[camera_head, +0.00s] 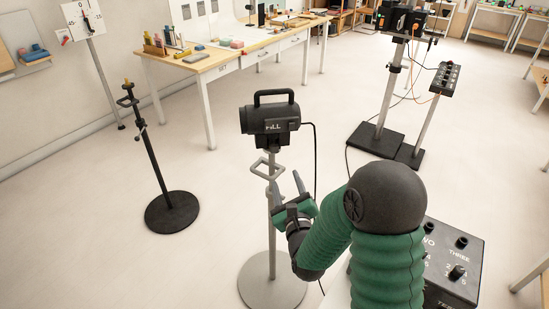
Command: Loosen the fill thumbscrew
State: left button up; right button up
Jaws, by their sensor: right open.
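The fill lamp (268,119) is a black box with a top handle and a "FILL" label, standing on a grey stand (272,238) with a round base. A pale loop-shaped fitting (266,169) sits on the pole just under the lamp. I cannot tell for sure whether this is the fill thumbscrew. My right gripper (287,182), on a green arm, is open and empty. Its fingertips are beside the pole, a little below and right of the fitting. I cannot tell whether they touch the pole. My left gripper is not in view.
A control box (462,262) with knobs is at the lower right. A black stand (155,160) is at the left, and more lamp stands (386,100) are at the back right. A wooden workbench (215,60) is behind. A cable hangs right of the lamp. Floor between is clear.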

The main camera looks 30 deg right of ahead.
send_near(275, 151)
jog(key=p+x, duration=0.1)
jog(key=x, duration=0.8)
jog(key=shift+a+r, duration=0.1)
jog(key=shift+w+d, duration=0.15)
jog(key=shift+d, duration=0.1)
jog(key=shift+a, duration=0.2)
jog(key=c, duration=0.6)
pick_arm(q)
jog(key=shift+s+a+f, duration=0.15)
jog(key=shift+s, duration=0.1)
pick_arm(e)
grip_shut()
